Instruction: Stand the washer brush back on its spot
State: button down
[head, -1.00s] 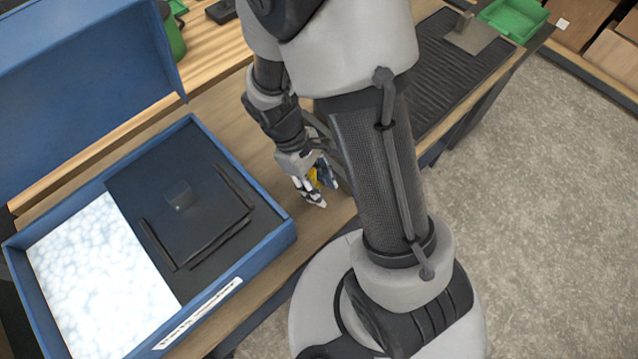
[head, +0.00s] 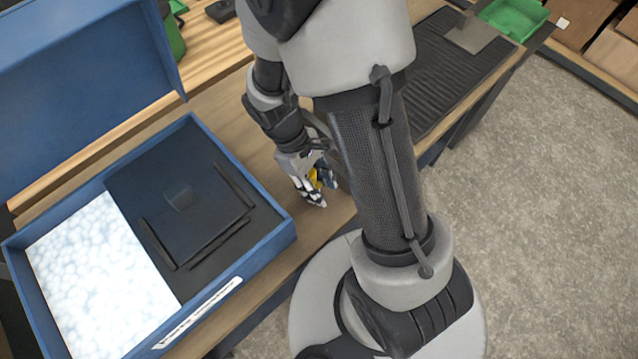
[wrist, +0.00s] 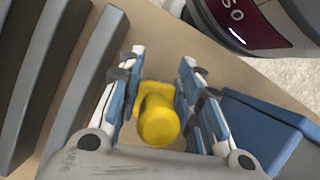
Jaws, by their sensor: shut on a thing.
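A yellow object with a rounded end, which I take to be the washer brush (wrist: 158,122), sits between the fingers of my gripper (wrist: 160,88) in the wrist view. My gripper is shut on it. In the head view my gripper (head: 314,192) is low over the wooden bench, right of the blue case. Only a little yellow (head: 314,177) shows there, with the fingers hiding the rest. I cannot tell whether the brush touches the bench. I cannot make out its marked spot.
The open blue case (head: 268,240) with a black insert and a pale textured panel stands left of my gripper. A ribbed black mat (head: 440,85), a metal piece (head: 472,34) and a green bin (head: 515,16) lie to the right, behind my arm.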

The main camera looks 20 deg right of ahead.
jog(key=shift+f+b, duration=0.5)
jog(key=shift+f, duration=0.2)
jog(key=c, duration=1.1)
grip_release()
jog(key=shift+o, duration=0.2)
jog(key=shift+p+v, duration=3.45)
jog(key=shift+v, duration=0.55)
jog(key=shift+a, duration=0.1)
